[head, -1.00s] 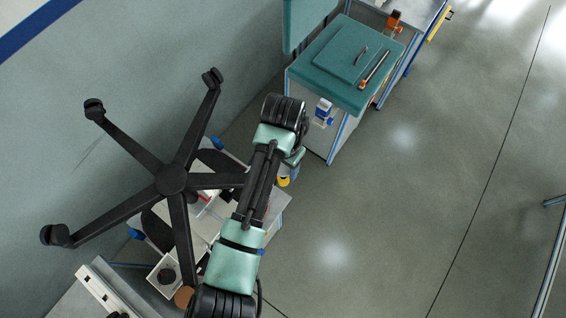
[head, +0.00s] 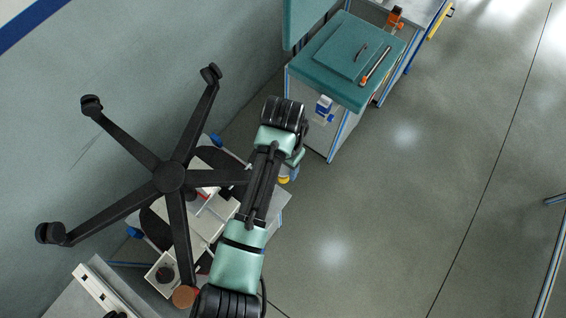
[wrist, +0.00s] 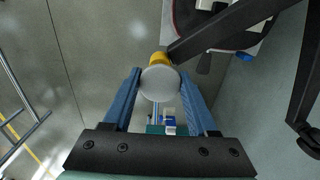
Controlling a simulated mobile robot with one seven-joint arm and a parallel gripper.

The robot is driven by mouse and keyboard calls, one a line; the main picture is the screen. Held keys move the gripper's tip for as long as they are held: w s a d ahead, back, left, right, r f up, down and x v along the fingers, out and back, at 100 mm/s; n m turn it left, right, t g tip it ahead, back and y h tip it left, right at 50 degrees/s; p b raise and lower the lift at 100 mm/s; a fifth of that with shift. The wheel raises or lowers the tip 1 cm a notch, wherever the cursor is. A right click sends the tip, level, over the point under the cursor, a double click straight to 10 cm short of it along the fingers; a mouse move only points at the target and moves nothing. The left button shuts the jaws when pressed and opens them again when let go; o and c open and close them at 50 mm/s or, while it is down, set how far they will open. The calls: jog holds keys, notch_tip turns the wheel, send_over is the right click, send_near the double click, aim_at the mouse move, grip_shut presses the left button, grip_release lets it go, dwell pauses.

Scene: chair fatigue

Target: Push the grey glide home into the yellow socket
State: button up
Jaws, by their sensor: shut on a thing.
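The grey glide (wrist: 160,84) shows as a pale round disc between the two blue fingers of my gripper (wrist: 160,88) in the wrist view. My gripper is shut on it. The yellow socket (wrist: 158,58) shows just beyond the glide, at the end of a black leg of the chair base (wrist: 228,28). The glide overlaps the socket in this view, and I cannot tell how deep it sits. In the head view the yellow socket (head: 283,180) shows only as a small patch beside my arm. My fingers and the glide are mostly hidden there.
The black five-legged chair base (head: 168,178) lies over a low bench (head: 276,212) with blue clamps. A cabinet with a teal top (head: 345,60) stands beyond my arm. The wall is at left, and open grey floor (head: 420,180) is at right.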

jog(key=shift+f, duration=0.5)
jog(key=o, duration=1.3)
notch_tip(320, 180, up, 13)
jog(key=shift+p, duration=0.45)
jog(key=shift+w, duration=0.1)
